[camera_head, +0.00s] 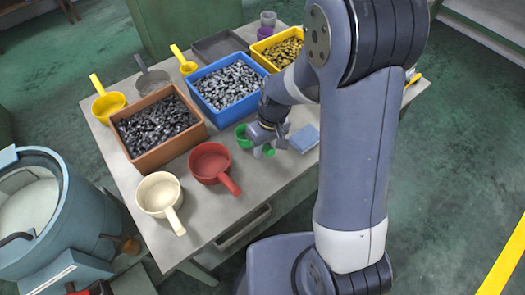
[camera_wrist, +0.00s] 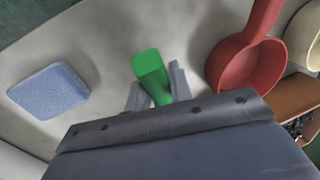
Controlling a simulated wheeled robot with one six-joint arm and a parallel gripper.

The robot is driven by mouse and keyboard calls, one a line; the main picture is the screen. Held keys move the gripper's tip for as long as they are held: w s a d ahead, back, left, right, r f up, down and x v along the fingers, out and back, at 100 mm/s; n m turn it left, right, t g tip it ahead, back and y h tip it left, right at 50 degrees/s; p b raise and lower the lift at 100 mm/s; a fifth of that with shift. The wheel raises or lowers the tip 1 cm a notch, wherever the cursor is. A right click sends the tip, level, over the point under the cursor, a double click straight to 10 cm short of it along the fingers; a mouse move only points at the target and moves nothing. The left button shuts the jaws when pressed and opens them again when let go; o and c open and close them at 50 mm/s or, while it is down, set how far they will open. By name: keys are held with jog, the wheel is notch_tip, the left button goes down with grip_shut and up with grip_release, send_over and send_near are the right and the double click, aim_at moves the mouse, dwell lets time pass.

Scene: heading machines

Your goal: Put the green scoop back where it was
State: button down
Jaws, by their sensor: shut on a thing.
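The green scoop (camera_head: 243,137) is at the front of the table, right of the red scoop. My gripper (camera_head: 262,150) is shut on its handle. In the wrist view the green handle (camera_wrist: 149,66) stands between the two grey fingers of my gripper (camera_wrist: 157,92). The scoop's bowl is partly hidden behind my gripper in the head view and hidden in the wrist view. I cannot tell whether the scoop touches the table.
The red scoop (camera_head: 209,161) and cream scoop (camera_head: 158,193) lie to the left. A blue sponge-like block (camera_head: 304,138) lies to the right. Behind are a blue bin (camera_head: 201,85), an orange-brown bin (camera_head: 150,163) and a yellow bin (camera_head: 261,58) of small metal parts.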

jog(key=shift+f, duration=1.15)
jog(key=shift+f, duration=0.1)
jog(key=c, duration=1.3)
grip_release()
jog(key=shift+o, duration=0.2)
notch_tip(320, 180, up, 12)
jog(key=w+d, duration=0.1)
jog(key=d, duration=0.1)
jog(key=shift+d, duration=0.1)
